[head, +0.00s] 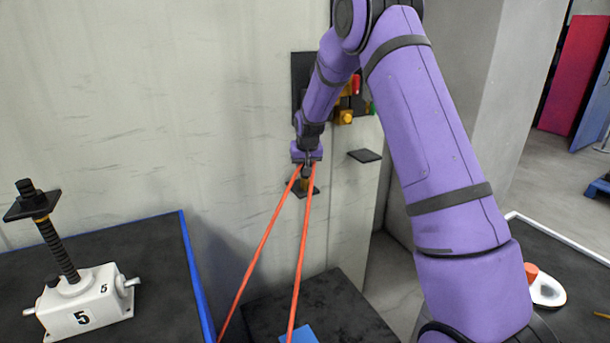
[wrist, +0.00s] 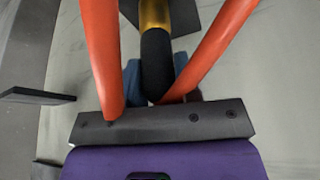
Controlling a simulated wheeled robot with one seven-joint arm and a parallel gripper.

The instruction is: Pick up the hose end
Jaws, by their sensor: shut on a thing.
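My gripper (head: 307,171) is up by the pale wall and shut on the hose end, a black sleeve (wrist: 156,65) with a brass-coloured collar (wrist: 154,12). In the wrist view the sleeve lies between blue finger parts, partly hidden. In the head view the hose end is small, with a brass bit (head: 306,184) just below the jaws. Two orange hose lengths (head: 302,250) run from the gripper down to the lower left. They also flank the sleeve in the wrist view (wrist: 101,50).
A dark bracket plate (head: 299,190) is close behind the hose end. Another dark shelf (head: 364,156) juts out to its right. A wall panel (head: 301,75) with red, yellow and green parts is above. A screw jack marked 5 (head: 85,300) stands on the left table.

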